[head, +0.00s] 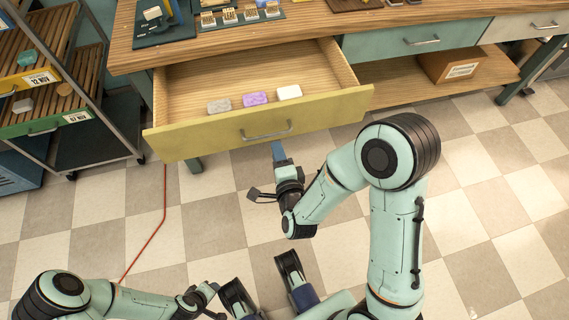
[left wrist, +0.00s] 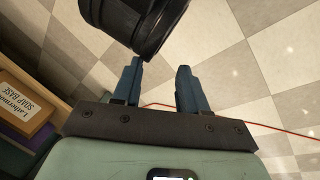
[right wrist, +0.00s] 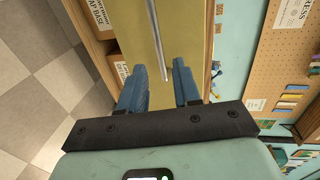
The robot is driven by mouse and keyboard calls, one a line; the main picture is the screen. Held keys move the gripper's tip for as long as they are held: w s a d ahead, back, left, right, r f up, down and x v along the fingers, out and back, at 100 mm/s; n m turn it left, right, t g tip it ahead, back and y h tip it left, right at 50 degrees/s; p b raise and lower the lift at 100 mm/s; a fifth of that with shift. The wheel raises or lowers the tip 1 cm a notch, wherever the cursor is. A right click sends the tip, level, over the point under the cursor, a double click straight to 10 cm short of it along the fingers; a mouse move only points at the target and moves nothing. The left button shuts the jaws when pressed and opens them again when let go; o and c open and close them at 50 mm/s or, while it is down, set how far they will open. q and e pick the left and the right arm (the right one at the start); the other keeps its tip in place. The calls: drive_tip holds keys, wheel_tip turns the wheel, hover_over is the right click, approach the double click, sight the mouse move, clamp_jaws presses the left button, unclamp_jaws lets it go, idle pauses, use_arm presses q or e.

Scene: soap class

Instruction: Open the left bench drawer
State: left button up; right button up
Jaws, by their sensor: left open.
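The left bench drawer (head: 190,140) has a yellow front and stands well pulled out of the wooden bench in the head view. It holds a grey bar (head: 219,106), a purple bar (head: 255,99) and a white bar (head: 289,92). Its metal handle (head: 266,134) is on the front face and shows as a bar in the right wrist view (right wrist: 156,40). My right gripper (right wrist: 160,75) is just in front of the drawer front, fingers apart, with the handle's near end showing between the fingertips. My left gripper (left wrist: 157,78) is open and empty, low over the floor.
A teal drawer (head: 420,38) is shut to the right. A cardboard box (head: 450,65) sits on the lower shelf. A wheeled rack (head: 95,90) with trays stands at the left. A red cord (head: 164,195) lies on the checkered floor, otherwise mostly clear.

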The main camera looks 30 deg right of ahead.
use_arm(q)
drive_tip(key=s+d+r+g+h+p, duration=0.1)
drive_tip(key=s+d+r+g+p, duration=0.2)
drive_tip(key=s+r+p, duration=0.6)
wheel_tip(320, 180, up, 2)
drive_tip(key=shift+d+m+p, duration=0.3)
drive_tip(key=shift+d+m, duration=0.1)
drive_tip(key=shift+d, duration=0.15)
use_arm(e)
drive_tip(key=v, duration=0.5)
drive_tip(key=shift+f, duration=0.1)
drive_tip(key=s+a+f+n+g+y+p, duration=0.2)
drive_tip(key=s+f+n+g+y+p, duration=0.25)
drive_tip(key=s+f+n+g, duration=0.55)
use_arm(q)
wheel_tip(320, 180, up, 8)
drive_tip(key=w+p, duration=0.2)
drive_tip(key=p, duration=0.2)
drive_tip(key=shift+r, duration=0.25)
use_arm(e)
drive_tip(key=s+a+f+n+g+y, duration=0.2)
drive_tip(key=s+n+g, duration=0.4)
drive_tip(key=s, duration=0.4)
drive_tip(key=shift+s+a+f+n+y, duration=0.2)
drive_tip(key=shift+s+a+n+y, duration=0.1)
drive_tip(key=shift+a+y, duration=0.15)
